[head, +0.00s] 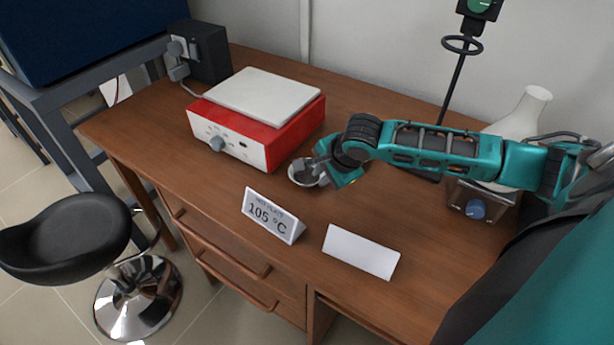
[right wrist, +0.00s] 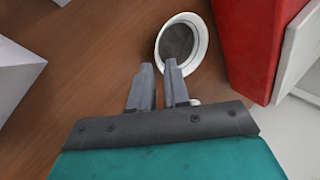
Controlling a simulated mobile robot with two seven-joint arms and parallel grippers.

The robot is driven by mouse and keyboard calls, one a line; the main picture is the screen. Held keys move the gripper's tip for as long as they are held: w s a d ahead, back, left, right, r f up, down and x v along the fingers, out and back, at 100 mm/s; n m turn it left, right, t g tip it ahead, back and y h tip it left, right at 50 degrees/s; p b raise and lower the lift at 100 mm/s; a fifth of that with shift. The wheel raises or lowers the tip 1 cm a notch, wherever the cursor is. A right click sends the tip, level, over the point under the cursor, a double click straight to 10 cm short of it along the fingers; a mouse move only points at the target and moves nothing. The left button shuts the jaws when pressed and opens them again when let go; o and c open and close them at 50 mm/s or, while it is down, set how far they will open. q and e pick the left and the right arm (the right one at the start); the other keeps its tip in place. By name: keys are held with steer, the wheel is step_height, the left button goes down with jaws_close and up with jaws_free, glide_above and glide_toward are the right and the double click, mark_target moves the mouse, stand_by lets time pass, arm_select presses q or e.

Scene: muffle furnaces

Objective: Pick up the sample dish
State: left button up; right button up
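The sample dish (head: 303,174) is a small white round dish with a dark grey inside, on the brown desk in front of the hot plate. It also shows in the right wrist view (right wrist: 199,48), just beyond my fingertips. My right gripper (head: 318,170) is at the dish's right side in the head view and partly covers it. In the right wrist view my right gripper (right wrist: 159,64) has its two fingers a little apart, with the tips at the near rim of the dish. I cannot tell whether they touch it. My left gripper is not in view.
The red and white hot plate (head: 236,142) stands close behind the dish. A "105 °C" sign (head: 272,215) and a blank white card (head: 361,251) stand in front. A flask (head: 522,112) and a device with a blue knob (head: 478,208) are at the right.

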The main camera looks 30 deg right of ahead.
mark_target(317, 182)
steer(key=x, duration=0.3)
steer(key=shift+a+f+b, duration=0.15)
steer(key=shift+f+b, duration=0.15)
steer(key=shift+f, duration=0.05)
jaws_close()
